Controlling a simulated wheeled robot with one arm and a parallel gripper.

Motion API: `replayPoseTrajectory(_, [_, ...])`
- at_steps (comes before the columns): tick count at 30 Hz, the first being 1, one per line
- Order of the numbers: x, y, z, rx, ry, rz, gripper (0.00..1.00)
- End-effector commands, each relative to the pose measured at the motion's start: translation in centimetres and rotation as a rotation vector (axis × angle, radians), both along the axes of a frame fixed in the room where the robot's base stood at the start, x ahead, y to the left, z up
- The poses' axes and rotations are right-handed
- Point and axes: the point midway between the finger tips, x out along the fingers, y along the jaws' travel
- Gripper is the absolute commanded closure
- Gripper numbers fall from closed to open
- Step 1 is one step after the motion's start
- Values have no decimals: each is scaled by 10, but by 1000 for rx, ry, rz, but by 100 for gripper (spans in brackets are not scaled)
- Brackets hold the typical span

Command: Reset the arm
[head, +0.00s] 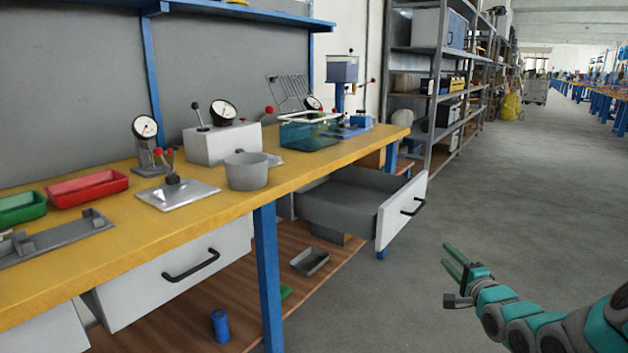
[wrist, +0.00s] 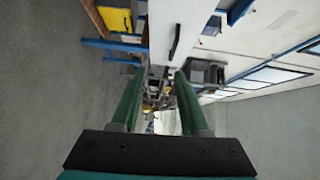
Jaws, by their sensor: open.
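My gripper (head: 453,262) is at the lower right of the head view, held out over the aisle floor, clear of the workbench. Its two green fingers are apart with nothing between them. In the wrist view my gripper (wrist: 155,95) shows both green fingers spread, with an open gap and only distant background beyond. My arm reaches in from the lower right corner of the head view.
A yellow workbench (head: 120,258) stands on the left. Its drawer (head: 402,208) is pulled out toward the aisle, left of my gripper. A grey pot (head: 246,172) and red tray (head: 87,188) stand on top. Shelving (head: 440,60) is behind. The aisle floor (head: 520,180) is clear.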

Motion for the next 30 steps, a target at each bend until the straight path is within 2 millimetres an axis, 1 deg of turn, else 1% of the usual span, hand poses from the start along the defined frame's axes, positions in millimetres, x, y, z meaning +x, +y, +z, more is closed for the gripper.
replayPoseTrajectory(1, [0, 6, -3, -38, 30, 2, 55])
replayPoseTrajectory(5, [-4, 18, -13, -147, 115, 7, 55])
replayPoseTrajectory(8, [-12, 29, -22, -256, 198, 18, 55])
replayPoseTrajectory(11, [-26, 42, -34, -390, 308, 41, 55])
replayPoseTrajectory(14, [-53, 56, -47, -556, 449, 85, 55])
replayPoseTrajectory(17, [-90, 69, -58, -715, 592, 151, 55])
replayPoseTrajectory(18, [-107, 75, -61, -772, 648, 184, 55])
replayPoseTrajectory(20, [-134, 82, -65, -853, 731, 240, 55])
replayPoseTrajectory(21, [-154, 87, -67, -903, 784, 281, 55])
replayPoseTrajectory(23, [-186, 96, -71, -967, 864, 353, 55])
replayPoseTrajectory(24, [-208, 102, -71, -1006, 912, 404, 55])
replayPoseTrajectory(26, [-243, 111, -73, -1056, 984, 493, 55])
replayPoseTrajectory(27, [-267, 118, -73, -1085, 1026, 556, 55])
replayPoseTrajectory(29, [-303, 128, -72, -1121, 1083, 657, 55])
replayPoseTrajectory(30, [-328, 136, -71, -1136, 1117, 729, 55])
